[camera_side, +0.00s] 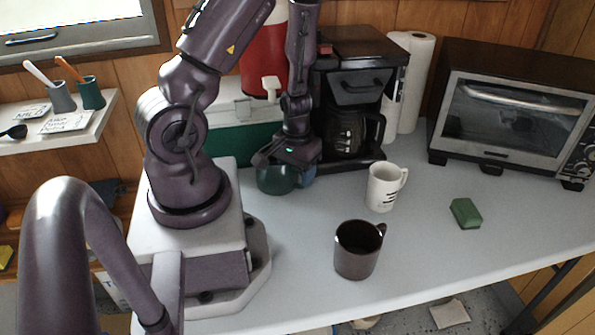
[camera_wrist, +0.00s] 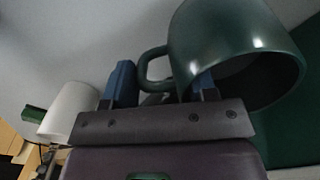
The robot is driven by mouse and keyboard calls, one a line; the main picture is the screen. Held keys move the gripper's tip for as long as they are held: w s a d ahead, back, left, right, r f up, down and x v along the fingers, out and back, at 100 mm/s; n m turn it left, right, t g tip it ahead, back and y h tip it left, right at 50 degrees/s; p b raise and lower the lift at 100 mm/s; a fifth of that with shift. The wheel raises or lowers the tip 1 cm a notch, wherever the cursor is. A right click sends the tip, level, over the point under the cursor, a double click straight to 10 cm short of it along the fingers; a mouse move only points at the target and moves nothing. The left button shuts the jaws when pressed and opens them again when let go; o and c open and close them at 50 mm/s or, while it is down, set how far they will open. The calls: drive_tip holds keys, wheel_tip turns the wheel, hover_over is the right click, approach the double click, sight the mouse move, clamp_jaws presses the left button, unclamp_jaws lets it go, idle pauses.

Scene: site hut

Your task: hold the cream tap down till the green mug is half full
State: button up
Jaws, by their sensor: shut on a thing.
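The green mug (camera_side: 272,181) is at my gripper (camera_side: 298,174), low in front of the green-and-white box in the side view. In the wrist view my gripper (camera_wrist: 162,92) is shut on the green mug (camera_wrist: 225,35) at its handle side, with the handle between the blue fingers. I cannot tell whether the mug touches the table, and its inside level is hidden. The cream tap (camera_side: 271,86) sticks out low on the red drink dispenser (camera_side: 257,62), above and left of my gripper. Nothing touches the tap.
The dispenser stands on a green-and-white box (camera_side: 231,142). A coffee maker (camera_side: 360,60) is close right of my gripper. A white mug (camera_side: 381,190), a dark brown mug (camera_side: 354,262) and a green block (camera_side: 465,213) stand on the table (camera_side: 440,250). A toaster oven (camera_side: 500,60) is at right.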

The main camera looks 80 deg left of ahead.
drive_tip(key=shift+f, duration=0.25)
drive_tip(key=o, duration=1.4)
drive_tip(key=shift+r, duration=0.1)
drive_tip(key=shift+r, duration=3.65)
drive_tip(key=d+r+m+t, duration=0.2)
drive_tip(key=d+r+m, duration=0.2)
drive_tip(key=d+r, duration=0.4)
drive_tip(key=d+r+m+t, duration=0.3)
drive_tip(key=d+r, duration=0.4)
drive_tip(key=r, duration=0.8)
drive_tip(key=shift+s+d+r+m+t, duration=0.35)
drive_tip(key=shift+s+m, duration=0.1)
drive_tip(key=shift+m, duration=0.35)
